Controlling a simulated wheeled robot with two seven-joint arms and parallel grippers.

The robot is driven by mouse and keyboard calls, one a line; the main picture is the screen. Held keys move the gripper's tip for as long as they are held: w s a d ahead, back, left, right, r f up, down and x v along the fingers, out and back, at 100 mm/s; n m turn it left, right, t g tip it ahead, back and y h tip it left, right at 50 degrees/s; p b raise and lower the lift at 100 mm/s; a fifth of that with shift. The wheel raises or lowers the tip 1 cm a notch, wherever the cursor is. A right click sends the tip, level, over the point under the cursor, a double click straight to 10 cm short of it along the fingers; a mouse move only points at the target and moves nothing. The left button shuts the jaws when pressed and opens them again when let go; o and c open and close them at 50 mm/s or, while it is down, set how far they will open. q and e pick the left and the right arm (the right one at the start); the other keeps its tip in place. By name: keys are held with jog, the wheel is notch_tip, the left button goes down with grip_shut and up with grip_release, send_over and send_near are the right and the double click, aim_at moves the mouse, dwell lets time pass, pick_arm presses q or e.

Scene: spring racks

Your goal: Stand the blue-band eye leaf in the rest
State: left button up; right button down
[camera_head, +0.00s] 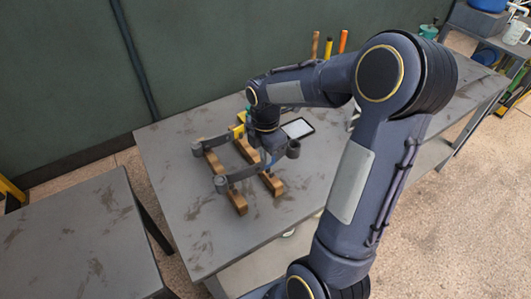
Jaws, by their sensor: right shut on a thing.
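The blue-band eye leaf (243,173) is a grey curved strip with a rolled eye at each end, in the head view on the table. A blue patch shows near its right part, beside my gripper. My right gripper (267,154) reaches down from above and is shut on this leaf; its fingertips are largely hidden. The leaf is over the wooden blocks of the front rest (237,200); I cannot tell whether it touches them. My left gripper is not in view.
Another grey eye leaf (213,142) with a yellow band stands at the back wooden blocks (215,162). A tablet-like object (298,128) lies to the right. Upright tool handles (329,47) stand at the back. The table's front left (190,240) is clear.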

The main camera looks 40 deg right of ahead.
aim_at(266, 168)
jog(key=shift+f+b, duration=1.15)
jog(key=shift+f, duration=0.7)
dwell(1.6)
jog(key=c, duration=0.7)
grip_release()
jog(key=shift+r+p, duration=3.4)
jog(key=shift+r, duration=0.6)
